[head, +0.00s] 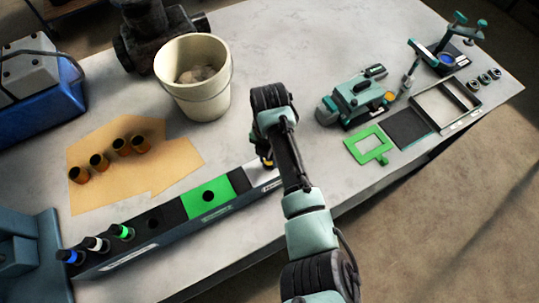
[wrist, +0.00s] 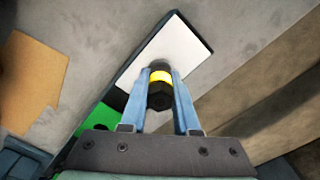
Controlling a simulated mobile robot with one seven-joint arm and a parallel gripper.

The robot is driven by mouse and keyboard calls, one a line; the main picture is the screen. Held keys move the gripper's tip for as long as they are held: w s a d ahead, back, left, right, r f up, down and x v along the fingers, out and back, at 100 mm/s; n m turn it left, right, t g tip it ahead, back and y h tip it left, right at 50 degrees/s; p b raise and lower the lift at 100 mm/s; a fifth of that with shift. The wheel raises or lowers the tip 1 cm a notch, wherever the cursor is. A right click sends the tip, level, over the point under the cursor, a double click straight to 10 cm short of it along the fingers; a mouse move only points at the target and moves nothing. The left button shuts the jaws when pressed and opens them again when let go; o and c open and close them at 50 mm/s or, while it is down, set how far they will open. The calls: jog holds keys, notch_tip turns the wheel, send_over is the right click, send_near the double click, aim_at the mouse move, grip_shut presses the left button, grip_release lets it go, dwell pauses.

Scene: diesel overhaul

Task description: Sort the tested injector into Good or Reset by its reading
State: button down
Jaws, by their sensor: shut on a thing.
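My gripper (wrist: 160,95) is shut on a dark injector with a yellow band (wrist: 160,90). In the wrist view it stands between the two blue fingers, over a white panel (wrist: 168,52). In the head view my arm hides most of the gripper, and a bit of yellow shows by the rack's right end. The rack (head: 175,236) is a long dark strip with a green panel (head: 222,191) that has a dark hole. Injectors with blue (head: 70,257), white (head: 96,244) and green (head: 121,232) bands stand at its left end. The labels and any reading are not legible.
A cream bucket (head: 197,98) stands behind the rack. Several brown cylinders (head: 98,162) stand on a tan sheet (head: 185,157). A teal device (head: 357,101), a green frame (head: 371,145) and a grey tray (head: 433,117) lie right of my arm. The table between bucket and device is mostly clear.

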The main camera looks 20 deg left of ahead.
jog(key=shift+c, duration=0.8)
grip_release()
jog(key=shift+r, duration=0.1)
jog(key=shift+r+p, duration=3.1)
jog(key=shift+r, duration=0.4)
jog(key=shift+f, duration=0.1)
